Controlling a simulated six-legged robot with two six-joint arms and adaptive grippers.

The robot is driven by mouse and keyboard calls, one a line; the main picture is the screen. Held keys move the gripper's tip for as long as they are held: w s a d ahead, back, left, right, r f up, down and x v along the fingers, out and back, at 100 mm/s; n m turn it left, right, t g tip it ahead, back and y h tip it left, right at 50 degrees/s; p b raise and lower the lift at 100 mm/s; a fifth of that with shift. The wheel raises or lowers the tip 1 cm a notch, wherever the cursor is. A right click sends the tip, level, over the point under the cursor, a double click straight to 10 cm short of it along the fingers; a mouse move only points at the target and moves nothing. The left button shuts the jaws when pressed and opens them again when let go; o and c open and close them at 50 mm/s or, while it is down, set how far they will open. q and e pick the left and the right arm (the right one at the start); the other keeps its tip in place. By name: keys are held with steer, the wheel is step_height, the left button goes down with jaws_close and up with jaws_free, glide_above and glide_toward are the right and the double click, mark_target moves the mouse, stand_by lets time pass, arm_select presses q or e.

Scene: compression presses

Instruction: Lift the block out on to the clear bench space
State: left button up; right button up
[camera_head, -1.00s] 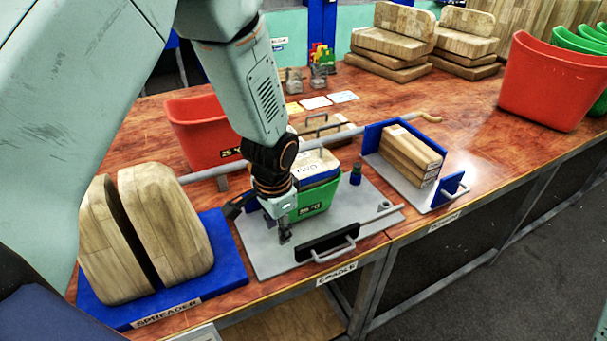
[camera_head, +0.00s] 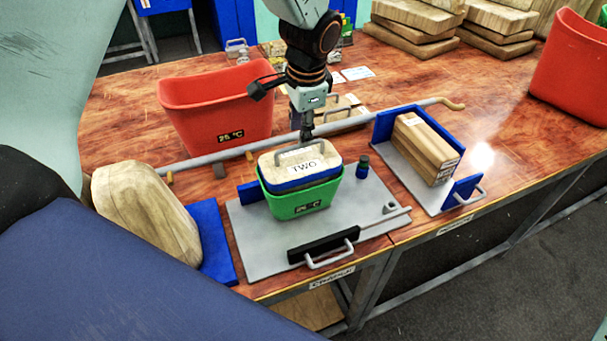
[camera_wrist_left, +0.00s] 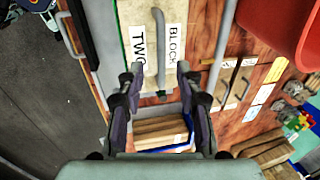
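The block (camera_head: 318,175) is a pale wooden slab with a grey bar handle and the label TWO. It sits in a green tub (camera_head: 302,203) on the grey cradle plate (camera_head: 262,240). In the left wrist view the block (camera_wrist_left: 133,14) reads BLOCK TWO. My left gripper (camera_head: 306,132) is above the far side of the block, near its handle. In the left wrist view the left gripper (camera_wrist_left: 157,78) is open, its fingers on either side of the handle (camera_wrist_left: 158,45) with nothing between them gripped. My right gripper is not in view.
A red tub (camera_head: 215,112) stands behind left and a long grey bar (camera_head: 385,114) crosses behind the cradle. Wooden slabs in a blue-walled holder (camera_head: 425,150) stand right. A wooden spreader form (camera_head: 145,205) is left. Bare bench (camera_head: 500,120) shows at right and far left.

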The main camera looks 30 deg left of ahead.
mark_target(296, 147)
arm_select(q)
steer(key=shift+a+f, duration=0.35)
steer(key=shift+f, duration=0.25)
steer(key=shift+a+f, duration=0.3)
steer(key=shift+f, duration=0.3)
steer(key=f, duration=0.3)
steer(key=shift+w+d+f, duration=0.15)
steer(key=shift+d+f, duration=0.15)
steer(key=shift+f, duration=0.05)
steer(key=shift+w+a+f, duration=0.15)
steer(key=shift+a+f, duration=0.2)
steer(key=shift+a, duration=0.25)
steer(key=shift+d+r, duration=0.2)
steer(key=shift+d, duration=0.25)
steer(key=c, duration=0.5)
steer(key=shift+c, duration=0.9)
steer(key=shift+a+f, duration=0.2)
steer(key=shift+a, duration=0.1)
jaws_close()
steer(key=shift+d+r, duration=0.1)
steer(key=shift+d, duration=0.1)
steer(key=shift+w+a, duration=0.1)
steer(key=shift+a, duration=0.1)
